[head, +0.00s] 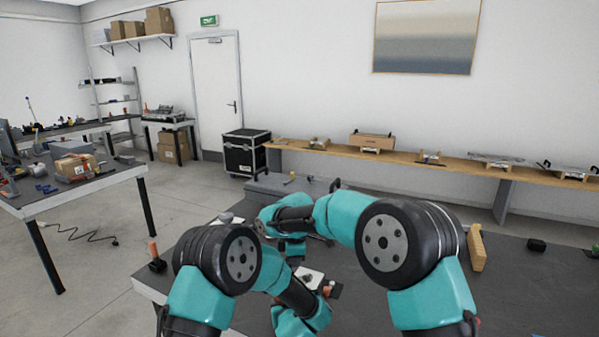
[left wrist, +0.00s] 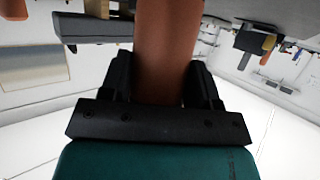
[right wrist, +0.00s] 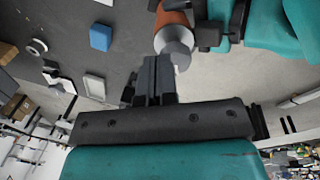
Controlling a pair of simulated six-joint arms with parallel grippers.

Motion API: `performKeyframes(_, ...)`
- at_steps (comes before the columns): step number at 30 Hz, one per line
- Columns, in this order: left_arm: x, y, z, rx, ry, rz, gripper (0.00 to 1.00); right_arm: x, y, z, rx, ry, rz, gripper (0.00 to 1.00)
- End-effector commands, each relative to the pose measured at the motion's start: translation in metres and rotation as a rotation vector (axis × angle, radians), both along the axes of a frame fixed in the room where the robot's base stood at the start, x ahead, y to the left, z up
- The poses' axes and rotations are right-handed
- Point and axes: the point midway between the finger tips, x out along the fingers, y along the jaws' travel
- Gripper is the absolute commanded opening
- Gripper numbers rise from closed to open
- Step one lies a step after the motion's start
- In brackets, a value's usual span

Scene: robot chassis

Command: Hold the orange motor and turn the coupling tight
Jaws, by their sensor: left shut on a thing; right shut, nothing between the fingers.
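The orange motor (left wrist: 165,45) fills the space between the fingers of my left gripper (left wrist: 163,78), which is shut on it. In the right wrist view the orange motor (right wrist: 170,20) shows at the top, with a grey round coupling (right wrist: 174,46) on its end and dark fingers beside it. My right gripper (right wrist: 158,66) is shut and empty, its fingertips close to the coupling; whether they touch it I cannot tell. In the head view my arm links hide the motor, the coupling and most of both grippers.
A blue block (right wrist: 101,36), a grey ring (right wrist: 38,47) and a white tray-like piece (right wrist: 94,86) lie on the dark table (head: 400,310). A yellow-tan block (head: 475,249) stands at the table's right. The table's right side is mostly clear.

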Motion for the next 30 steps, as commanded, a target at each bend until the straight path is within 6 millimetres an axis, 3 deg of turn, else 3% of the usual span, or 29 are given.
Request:
performKeyframes(6,0.000,0.000,0.001,0.000,-0.003,0.000,0.10,0.003,0.000,-0.026,-0.001,0.003,-0.001,0.00)
performKeyframes(12,0.001,0.000,0.002,0.000,-0.003,0.000,0.10,0.005,0.001,-0.038,-0.001,0.002,-0.001,0.00)
performKeyframes(30,0.001,-0.001,0.004,-0.002,-0.008,0.002,0.10,0.003,0.000,-0.047,-0.005,0.014,-0.003,0.00)
